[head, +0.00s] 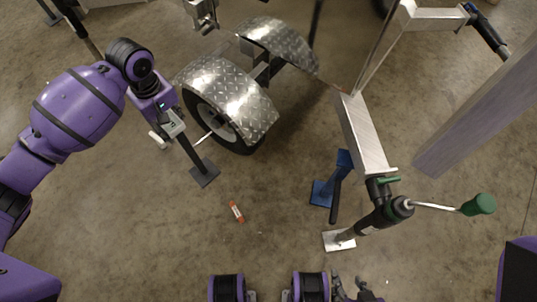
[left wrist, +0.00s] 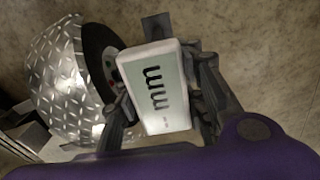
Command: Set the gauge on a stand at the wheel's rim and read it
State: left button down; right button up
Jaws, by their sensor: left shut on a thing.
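The gauge (head: 173,123) is a pale box with a screen. Its face in the left wrist view (left wrist: 165,88) shows large "mm" marks; I cannot make out a number. My left gripper (head: 164,128) is shut on it, with one finger on each side (left wrist: 168,98). A dark post stand (head: 205,172) with a square foot is on the floor beside the wheel. The gauge is near the post's top; I cannot tell whether they touch. A thin pale rod points toward the wheel (head: 212,125). A dark gripper-like part (head: 357,291), possibly my right gripper, is cut off at the bottom edge.
Diamond-plate fenders (head: 235,95) cover the wheel's top. A red and white item (head: 236,211) lies on the floor. At right are a blue stand (head: 322,193), a jack with a green crank handle (head: 478,204), and the trailer frame (head: 362,135).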

pick_arm(q)
jog(key=s+a+f+n, duration=0.2)
jog(key=s+a+f, duration=0.15)
jog(key=f, duration=0.25)
jog(key=w+d+f+b, duration=0.3)
jog(key=d+f+b, duration=0.1)
jog(key=d+f, duration=0.2)
jog(key=w+d+f+b, duration=0.2)
jog(key=d+f+b, duration=0.1)
jog(key=d+f, duration=0.3)
jog(key=shift+w+d+f+b, duration=0.25)
jog(key=shift+w+f+b, duration=0.15)
jog(key=shift+f, duration=0.2)
jog(key=c, duration=1.1)
grip_release()
jog(key=shift+s+f, duration=0.1)
jog(key=shift+s, duration=0.05)
